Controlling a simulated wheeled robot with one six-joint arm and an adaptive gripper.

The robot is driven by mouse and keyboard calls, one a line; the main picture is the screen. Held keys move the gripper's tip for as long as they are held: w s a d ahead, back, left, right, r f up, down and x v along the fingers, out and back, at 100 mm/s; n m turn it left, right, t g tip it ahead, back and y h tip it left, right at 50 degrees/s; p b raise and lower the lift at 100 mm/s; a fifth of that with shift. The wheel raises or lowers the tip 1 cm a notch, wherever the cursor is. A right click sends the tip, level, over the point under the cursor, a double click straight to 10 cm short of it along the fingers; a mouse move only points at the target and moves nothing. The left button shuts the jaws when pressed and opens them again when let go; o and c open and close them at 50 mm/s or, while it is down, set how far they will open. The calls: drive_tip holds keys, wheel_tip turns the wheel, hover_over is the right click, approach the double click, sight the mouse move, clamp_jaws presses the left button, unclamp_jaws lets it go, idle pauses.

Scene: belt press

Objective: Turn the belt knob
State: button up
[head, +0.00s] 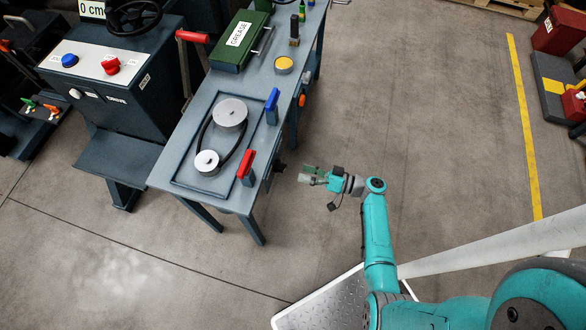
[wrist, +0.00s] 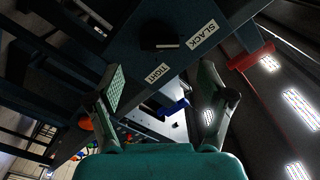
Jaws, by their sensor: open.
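The belt knob (wrist: 160,36) is a dark round knob with a pale line on it, on a dark panel in the wrist view. The labels SLACK (wrist: 202,34) and TIGHT (wrist: 158,74) sit beside it. In the head view the knob (head: 280,168) shows small and dark on the side of the bench. My gripper (head: 310,175) is just right of it, with a gap between. In the wrist view my gripper (wrist: 163,70) has its two fingers spread wide and empty, with the knob beyond the fingertips. No contact shows.
The bench (head: 165,178) carries a belt (head: 240,150) around two pulleys, a blue handle (head: 271,106), a red handle (head: 246,166) and a green GREASE box (head: 238,42). A control console (head: 120,90) stands at left. The floor right of the bench is open.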

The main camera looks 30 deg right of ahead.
drive_tip(key=shift+v, duration=2.25)
drive_tip(key=s+a+f+m+g+h, duration=0.35)
drive_tip(key=s+a+f+h, duration=0.35)
drive_tip(key=s+a+f, duration=0.35)
drive_tip(key=s+r+h, duration=0.3)
drive_tip(key=s, duration=0.6)
drive_tip(key=s+r+n+t+h, duration=0.1)
drive_tip(key=s+r, duration=0.3)
drive_tip(key=r, duration=1.2)
drive_tip(key=s+d+r+n+t+h, duration=0.1)
drive_tip(key=s+r+t, duration=0.3)
drive_tip(key=r, duration=1.2)
drive_tip(key=shift+s+d+n+t+h, duration=0.35)
drive_tip(key=shift+s+n+h, duration=0.1)
drive_tip(key=shift+n, duration=0.2)
